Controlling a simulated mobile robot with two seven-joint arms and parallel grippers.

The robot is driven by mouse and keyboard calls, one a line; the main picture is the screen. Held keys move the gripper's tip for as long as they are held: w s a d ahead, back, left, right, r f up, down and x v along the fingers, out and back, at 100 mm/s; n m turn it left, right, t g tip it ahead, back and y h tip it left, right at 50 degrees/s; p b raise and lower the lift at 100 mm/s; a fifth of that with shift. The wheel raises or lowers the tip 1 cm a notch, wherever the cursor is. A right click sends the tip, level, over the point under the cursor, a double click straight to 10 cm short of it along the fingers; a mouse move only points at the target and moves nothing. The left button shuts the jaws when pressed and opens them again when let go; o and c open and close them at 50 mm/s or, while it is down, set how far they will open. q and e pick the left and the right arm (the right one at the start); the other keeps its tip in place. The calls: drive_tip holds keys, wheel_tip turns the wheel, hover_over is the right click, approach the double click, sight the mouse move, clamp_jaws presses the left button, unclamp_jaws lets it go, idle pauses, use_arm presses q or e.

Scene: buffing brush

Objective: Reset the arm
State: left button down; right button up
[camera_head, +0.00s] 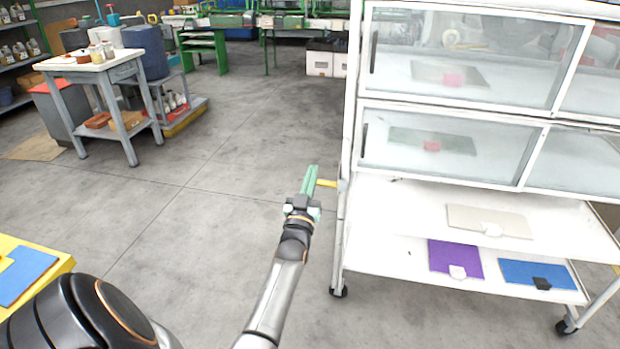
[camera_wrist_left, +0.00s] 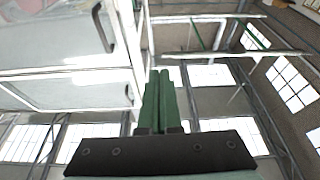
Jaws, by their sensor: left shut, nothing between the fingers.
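My left arm reaches forward from the bottom of the head view. Its green-fingered left gripper (camera_head: 311,181) is beside the left edge of the white cabinet (camera_head: 348,130). The fingers are shut together and empty. In the left wrist view the gripper (camera_wrist_left: 160,75) points up toward the ceiling beams and windows, with the cabinet's glass doors (camera_wrist_left: 60,45) on the left. My right gripper is not in view.
The cabinet's lower shelves hold a beige board (camera_head: 489,220), a purple board (camera_head: 455,258) and a blue board (camera_head: 538,274). A yellow table (camera_head: 58,267) is at the lower left. A workbench (camera_head: 92,65) stands farther back. The floor between is clear.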

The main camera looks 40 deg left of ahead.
use_arm(q)
drive_tip(key=shift+s+d+r, duration=0.15)
drive_tip(key=shift+s, duration=0.05)
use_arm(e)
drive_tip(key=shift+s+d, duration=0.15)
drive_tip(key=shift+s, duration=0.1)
use_arm(q)
drive_tip(key=shift+h, duration=0.3)
